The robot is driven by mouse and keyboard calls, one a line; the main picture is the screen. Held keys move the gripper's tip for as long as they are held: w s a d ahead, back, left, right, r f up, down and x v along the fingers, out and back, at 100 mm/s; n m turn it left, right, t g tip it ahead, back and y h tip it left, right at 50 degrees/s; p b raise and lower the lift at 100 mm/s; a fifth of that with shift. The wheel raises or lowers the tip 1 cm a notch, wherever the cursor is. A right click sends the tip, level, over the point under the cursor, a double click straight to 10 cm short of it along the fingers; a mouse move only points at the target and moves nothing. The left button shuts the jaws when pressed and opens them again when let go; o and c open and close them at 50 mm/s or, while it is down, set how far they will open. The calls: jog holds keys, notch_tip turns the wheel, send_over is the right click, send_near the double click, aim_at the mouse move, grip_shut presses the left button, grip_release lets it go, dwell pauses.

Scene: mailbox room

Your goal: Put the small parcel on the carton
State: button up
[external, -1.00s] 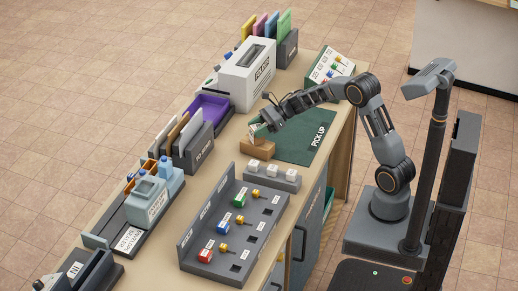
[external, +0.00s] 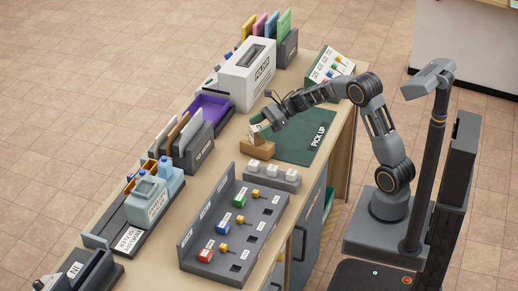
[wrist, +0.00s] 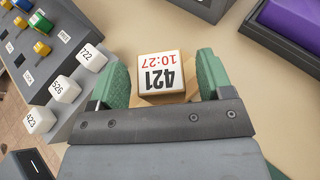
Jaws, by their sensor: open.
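The small parcel (wrist: 160,72) is a little box with a white label reading "421 10:27" in the wrist view. It sits between the two green fingers of my gripper (wrist: 160,85), with a gap visible on each side. The brown carton (external: 262,151) lies on the counter at the near-left edge of the green mat in the external view. The parcel appears to rest on its top. In the external view my gripper (external: 262,127) is open just above the carton, and its fingers partly hide the parcel there.
The green PICK UP mat (external: 292,145) is clear beside the carton. A grey holder with white numbered cubes (external: 273,172) stands close in front. A purple tray (external: 208,108), a white box (external: 247,78) and a grey key board (external: 230,235) surround the spot.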

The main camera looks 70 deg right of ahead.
jog(key=v, duration=1)
notch_tip(320, 180, up, 7)
jog(key=w+a+m+t+h, duration=0.1)
jog(key=m+t+h, duration=0.25)
jog(key=m, duration=0.45)
jog(key=w+m+t+h, duration=0.2)
jog(key=m+h, duration=0.2)
jog(key=m, duration=0.3)
jog(key=s+a+f+m+g, duration=0.3)
jog(key=s+a+m+g, duration=0.1)
jog(key=s+m, duration=0.4)
jog(key=s+a+f+m+g+h, duration=0.1)
jog(key=s+a+f+m+g, duration=0.2)
jog(key=s+m, duration=0.5)
jog(key=s+a+f+m+g+h, duration=0.1)
jog(key=s+a+f+m+g, duration=0.3)
jog(key=s+m, duration=0.5)
jog(key=a+m+g+b, duration=0.1)
jog(key=a+m, duration=0.1)
jog(key=m, duration=0.3)
jog(key=shift+a, duration=0.3)
jog(key=shift+f, duration=0.15)
jog(key=shift+t, duration=0.25)
notch_tip(320, 180, up, 5)
jog(key=p, duration=0.4)
